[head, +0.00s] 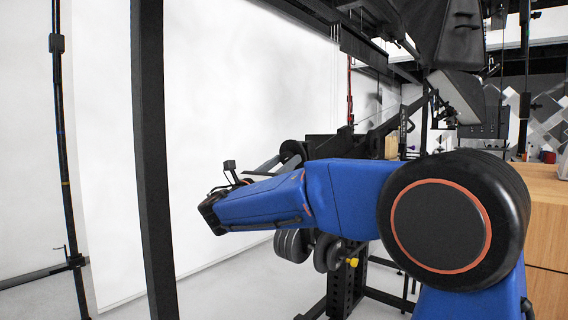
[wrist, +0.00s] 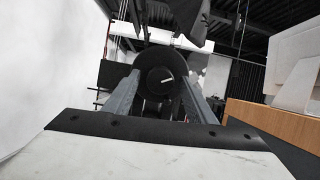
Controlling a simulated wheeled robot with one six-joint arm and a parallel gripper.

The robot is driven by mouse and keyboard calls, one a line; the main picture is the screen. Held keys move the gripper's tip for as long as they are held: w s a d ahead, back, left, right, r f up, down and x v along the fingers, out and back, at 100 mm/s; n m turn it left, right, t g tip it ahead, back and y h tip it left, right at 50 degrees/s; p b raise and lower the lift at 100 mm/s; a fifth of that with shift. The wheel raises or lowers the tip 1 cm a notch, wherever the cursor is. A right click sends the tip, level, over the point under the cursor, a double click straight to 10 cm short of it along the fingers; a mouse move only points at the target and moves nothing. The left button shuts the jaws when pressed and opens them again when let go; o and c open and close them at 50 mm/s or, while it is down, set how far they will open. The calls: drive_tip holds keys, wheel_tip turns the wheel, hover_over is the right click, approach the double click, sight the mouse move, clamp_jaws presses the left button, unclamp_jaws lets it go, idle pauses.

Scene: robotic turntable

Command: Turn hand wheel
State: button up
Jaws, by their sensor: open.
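A dark round wheel (wrist: 152,68) with a small pale bar near its middle shows in the upper middle of the wrist view. My gripper (wrist: 160,78) is open, with one grey finger on either side of the wheel in the picture. I cannot tell the depth between the fingertips and the wheel, or whether they touch. In the head view, a dark round part, likely this wheel (head: 293,148), shows just behind my blue arm. My gripper is mostly hidden there behind the arm.
Dark weight-like discs (head: 292,245) and a black stand (head: 347,288) show below my arm. A black upright post (head: 152,160) stands to the left, before a white backdrop (head: 225,90). A wooden counter (head: 545,205) is at the right. Dark equipment (head: 450,35) hangs overhead.

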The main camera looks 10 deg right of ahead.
drive_tip(key=shift+w+d, duration=0.1)
drive_tip(key=shift+d, duration=0.1)
drive_tip(key=c, duration=1.1)
drive_tip(key=shift+o, duration=0.3)
drive_tip(key=shift+m, duration=0.4)
drive_tip(key=m+g, duration=0.1)
drive_tip(key=m, duration=0.4)
drive_tip(key=shift+a+h, duration=0.1)
drive_tip(key=shift+h, duration=0.2)
drive_tip(key=m, duration=0.3)
drive_tip(key=m+g, duration=0.1)
drive_tip(key=m, duration=0.2)
drive_tip(key=shift+w+r+g, duration=0.1)
drive_tip(key=shift+g, duration=0.2)
drive_tip(key=shift+m, duration=0.4)
